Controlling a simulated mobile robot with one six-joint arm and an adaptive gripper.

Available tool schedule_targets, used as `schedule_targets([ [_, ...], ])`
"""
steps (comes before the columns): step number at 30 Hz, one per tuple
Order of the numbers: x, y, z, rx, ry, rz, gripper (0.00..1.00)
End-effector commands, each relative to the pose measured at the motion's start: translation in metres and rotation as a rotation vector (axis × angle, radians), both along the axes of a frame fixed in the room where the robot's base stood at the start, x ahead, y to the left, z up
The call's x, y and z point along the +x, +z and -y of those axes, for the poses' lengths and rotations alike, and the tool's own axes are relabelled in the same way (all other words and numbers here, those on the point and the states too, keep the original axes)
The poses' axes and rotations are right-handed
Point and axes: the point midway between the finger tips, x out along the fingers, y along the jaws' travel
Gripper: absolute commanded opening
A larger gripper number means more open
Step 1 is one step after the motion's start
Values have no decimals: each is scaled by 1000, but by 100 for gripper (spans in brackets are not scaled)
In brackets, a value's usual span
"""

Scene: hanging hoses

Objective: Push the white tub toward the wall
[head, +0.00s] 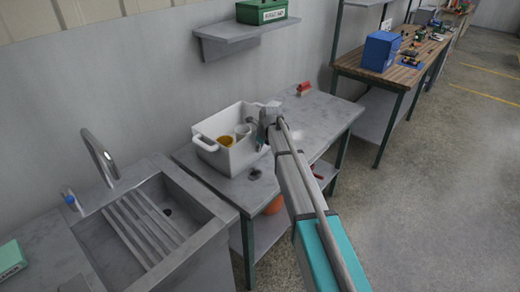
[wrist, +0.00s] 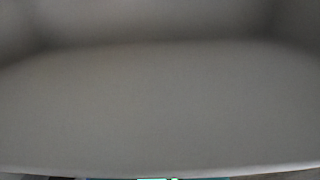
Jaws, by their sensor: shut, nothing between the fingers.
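The white tub (head: 214,156) stands upright on the grey bench near the wall, with yellowish and pale items inside. My gripper (head: 261,142) is at the tub's right side, pointing down by its rim, with its fingers shut and empty. Whether it touches the tub cannot be told. In the wrist view, a plain grey surface (wrist: 160,105) fills almost the whole picture, very close, probably the tub's wall. The fingertips are not clear there.
The grey bench (head: 312,112) has a red object (head: 304,89) at its back and a small dark item (head: 255,174) at its front. A sink (head: 150,222) lies left. A shelf (head: 235,31) with a green box (head: 262,11) hangs above.

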Motion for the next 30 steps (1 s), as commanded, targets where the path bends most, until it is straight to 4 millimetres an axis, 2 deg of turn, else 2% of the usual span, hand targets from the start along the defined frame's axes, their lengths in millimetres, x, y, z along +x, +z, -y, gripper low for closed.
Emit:
schedule_targets([
  [8,-9,0,13,0,-1,0,0],
  [13,-19,0,31,0,-1,0,0],
  [30,-26,50,42,0,0,0,0],
])
